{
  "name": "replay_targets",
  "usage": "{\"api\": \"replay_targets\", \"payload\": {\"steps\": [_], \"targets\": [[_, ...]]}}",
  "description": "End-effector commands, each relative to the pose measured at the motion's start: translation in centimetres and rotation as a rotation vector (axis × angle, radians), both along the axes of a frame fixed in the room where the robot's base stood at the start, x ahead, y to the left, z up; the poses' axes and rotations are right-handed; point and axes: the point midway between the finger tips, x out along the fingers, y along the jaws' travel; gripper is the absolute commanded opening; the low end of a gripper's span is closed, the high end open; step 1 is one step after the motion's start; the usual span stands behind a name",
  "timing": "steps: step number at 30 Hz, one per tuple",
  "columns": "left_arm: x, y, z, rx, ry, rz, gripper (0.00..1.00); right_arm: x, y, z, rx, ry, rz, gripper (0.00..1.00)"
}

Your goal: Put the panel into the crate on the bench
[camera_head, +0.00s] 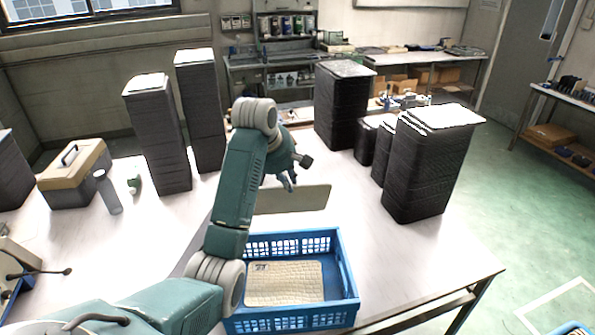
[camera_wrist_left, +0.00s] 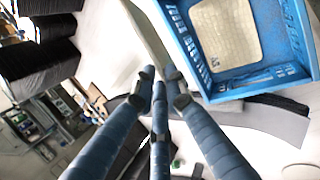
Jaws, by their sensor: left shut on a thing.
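My left gripper (camera_head: 289,181) hangs over the bench, behind the crate. It is shut on a thin beige panel (camera_head: 305,199), which stands roughly upright just beyond the crate's far wall. In the left wrist view the fingertips (camera_wrist_left: 160,78) close on the panel (camera_wrist_left: 150,36), seen nearly edge-on beside the crate. The blue crate (camera_head: 347,272) is on the bench near the front edge, partly covered by my left arm. It also shows in the left wrist view (camera_wrist_left: 184,42). A cream textured panel (camera_head: 284,284) lies flat inside it. My right gripper is not in view.
Tall dark stacks (camera_head: 430,165) stand on the bench's right side, with another (camera_head: 343,105) further back and two more (camera_head: 157,135) at the back left. A toolbox (camera_head: 75,178) and a grey cylinder (camera_head: 107,192) are at left. The bench (camera_head: 405,262) right of the crate is clear.

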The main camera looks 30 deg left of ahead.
Motion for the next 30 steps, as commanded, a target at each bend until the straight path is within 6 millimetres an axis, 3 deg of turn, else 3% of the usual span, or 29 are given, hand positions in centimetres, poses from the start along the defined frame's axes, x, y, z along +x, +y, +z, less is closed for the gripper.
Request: {"api": "replay_targets", "payload": {"steps": [4, 10, 14, 17, 24, 27, 30], "targets": [[-0.1, 0.1, -0.6, -0.002, 0.005, 0.001, 0.0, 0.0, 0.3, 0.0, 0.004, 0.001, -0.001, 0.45], [-0.2, 0.0, -2.4, -0.001, 0.005, 0.0, 0.0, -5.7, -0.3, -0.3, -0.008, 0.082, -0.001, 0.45], [-0.2, 0.0, -3.7, 0.0, 0.006, 0.0, 0.0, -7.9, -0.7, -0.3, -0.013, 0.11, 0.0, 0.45], [-0.2, 0.0, -4.7, 0.001, 0.004, 0.0, 0.0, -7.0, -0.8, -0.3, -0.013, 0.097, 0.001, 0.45], [-0.2, 0.0, -7.1, 0.0, 0.004, 0.0, 0.0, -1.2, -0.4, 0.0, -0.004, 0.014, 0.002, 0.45], [-0.2, 0.1, -8.1, 0.0, 0.003, 0.001, 0.0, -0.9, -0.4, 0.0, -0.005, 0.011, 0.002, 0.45], [-0.2, 0.1, -9.1, 0.0, 0.004, 0.001, 0.0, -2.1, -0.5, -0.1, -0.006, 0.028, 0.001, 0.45]]}}
